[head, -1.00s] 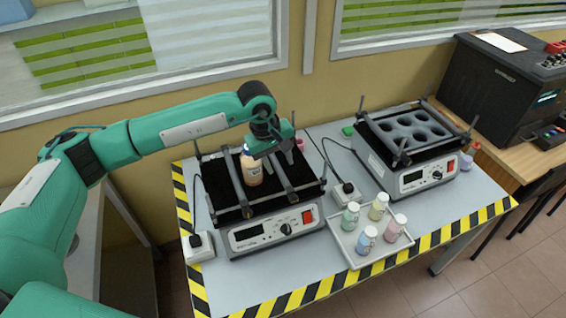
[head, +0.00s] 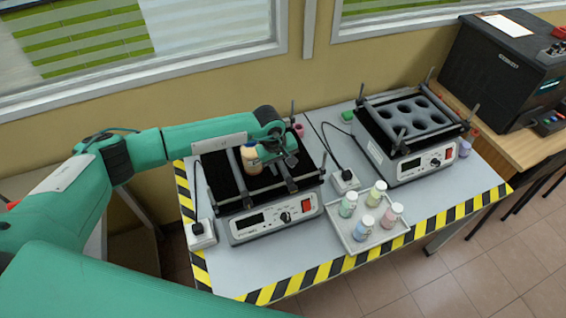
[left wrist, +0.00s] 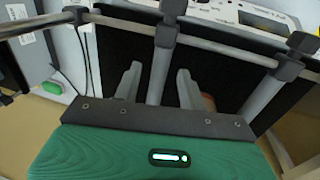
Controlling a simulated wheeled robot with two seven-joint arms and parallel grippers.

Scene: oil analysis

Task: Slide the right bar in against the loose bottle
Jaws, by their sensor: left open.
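My left gripper (head: 284,160) is above the right bar, open. In the left wrist view my gripper's two fingers (left wrist: 159,84) stand apart on either side of the right bar (left wrist: 161,68). A brownish bit of the bottle (left wrist: 208,102) shows beyond one finger. I cannot tell whether the fingers touch the bar. My right gripper is out of view.
A tray (head: 345,236) with several small capped bottles stands at the front right of the left shaker. A second shaker (head: 420,160) with a holed rack stands further right. Upright posts rise at the shaker corners. A power cable and socket (head: 345,182) lie between the shakers.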

